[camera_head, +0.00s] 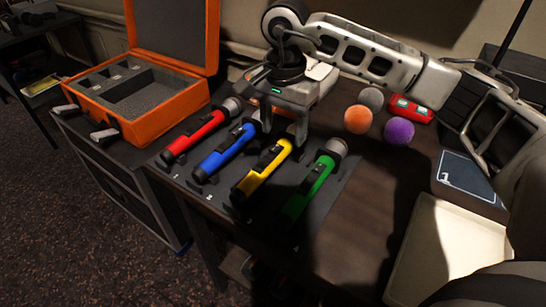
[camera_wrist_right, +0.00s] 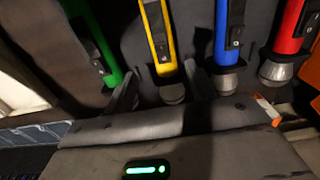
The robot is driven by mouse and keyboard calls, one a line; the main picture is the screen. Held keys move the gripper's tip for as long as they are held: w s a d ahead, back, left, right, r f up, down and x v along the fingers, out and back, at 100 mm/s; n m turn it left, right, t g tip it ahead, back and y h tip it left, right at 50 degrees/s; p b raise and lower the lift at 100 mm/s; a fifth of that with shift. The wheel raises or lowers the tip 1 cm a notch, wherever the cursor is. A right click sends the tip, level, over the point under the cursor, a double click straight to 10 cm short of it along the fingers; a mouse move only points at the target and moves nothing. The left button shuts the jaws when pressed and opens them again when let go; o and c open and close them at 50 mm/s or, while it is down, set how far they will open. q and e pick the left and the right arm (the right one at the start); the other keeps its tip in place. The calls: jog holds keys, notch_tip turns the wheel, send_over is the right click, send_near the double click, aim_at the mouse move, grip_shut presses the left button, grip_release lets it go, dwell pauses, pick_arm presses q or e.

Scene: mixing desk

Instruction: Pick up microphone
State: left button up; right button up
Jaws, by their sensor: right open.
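Four microphones lie in a row on a dark mat: red (camera_head: 196,135), blue (camera_head: 224,152), yellow (camera_head: 261,172) and green (camera_head: 307,190), their heads towards the back. My right gripper (camera_head: 283,134) is open at the head end of the yellow microphone. In the right wrist view, the yellow microphone (camera_wrist_right: 158,35) lies between the two spread fingers of the gripper (camera_wrist_right: 160,92). The green microphone (camera_wrist_right: 95,45) is outside one finger, the blue one (camera_wrist_right: 229,35) outside the other, and the red one (camera_wrist_right: 290,30) beyond. Contact cannot be told. My left gripper is not in view.
An open orange case (camera_head: 190,99) with grey foam stands at the left. Orange (camera_head: 358,119), grey (camera_head: 371,98) and purple (camera_head: 399,131) foam balls and a red device (camera_head: 411,110) lie at the back right. A pale tray (camera_head: 450,250) is at the front right.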

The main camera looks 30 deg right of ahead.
aim_at(279, 146)
jog(key=shift+w+a+f, duration=0.1)
jog(key=shift+w+f, duration=0.05)
jog(key=shift+f, duration=1.35)
jog(key=shift+w+a+f, duration=0.1)
jog(key=shift+w+f, duration=0.05)
jog(key=shift+f, duration=1.3)
grip_shut()
